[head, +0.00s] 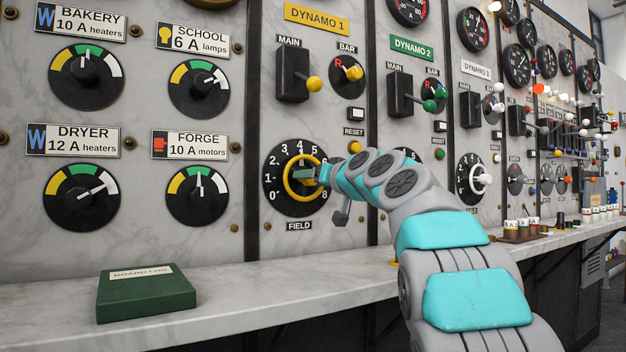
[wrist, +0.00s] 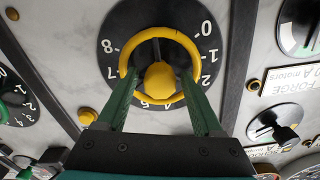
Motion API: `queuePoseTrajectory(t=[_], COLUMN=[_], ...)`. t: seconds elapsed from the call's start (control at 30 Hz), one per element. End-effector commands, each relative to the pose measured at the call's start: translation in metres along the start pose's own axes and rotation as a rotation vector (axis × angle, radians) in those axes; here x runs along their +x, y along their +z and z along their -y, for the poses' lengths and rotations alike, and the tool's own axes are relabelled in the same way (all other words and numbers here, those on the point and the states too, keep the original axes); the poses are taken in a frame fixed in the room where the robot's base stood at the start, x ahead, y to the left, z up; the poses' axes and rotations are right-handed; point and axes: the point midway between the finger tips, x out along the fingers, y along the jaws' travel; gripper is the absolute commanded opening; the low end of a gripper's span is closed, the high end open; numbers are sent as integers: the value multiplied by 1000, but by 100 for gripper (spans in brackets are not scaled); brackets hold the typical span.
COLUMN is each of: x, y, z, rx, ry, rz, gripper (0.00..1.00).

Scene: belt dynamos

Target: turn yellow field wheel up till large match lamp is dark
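The yellow field wheel (head: 287,188) is a ring on a black dial numbered 0 to 8, under the DYNAMO 1 plate (head: 317,18). In the wrist view the wheel (wrist: 137,41) appears upside down, with a rounded yellow part (wrist: 160,82) in its middle. My gripper (head: 308,174) is at the wheel's face and partly covers it. In the wrist view its green fingers (wrist: 161,78) are spread apart, one on each side of the yellow middle part, with the tips overlapping the ring. Whether they press on it is unclear. I cannot pick out the large match lamp.
A yellow RESET button (head: 354,147) and a small white lamp (head: 356,114) sit above right of the dial. A MAIN lever (head: 294,74) is above. A green book (head: 146,293) lies on the marble shelf (head: 240,290). DYNAMO 2 controls are behind my arm.

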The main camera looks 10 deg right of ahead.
Motion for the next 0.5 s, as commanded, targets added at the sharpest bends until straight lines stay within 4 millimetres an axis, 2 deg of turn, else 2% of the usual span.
queuePoseTrajectory(t=[0.07, 0.5], x=[0, 0], y=[0, 0], z=[0, 0], rx=[0, 0], ry=[0, 0], rz=[0, 0], gripper=[58, 8])
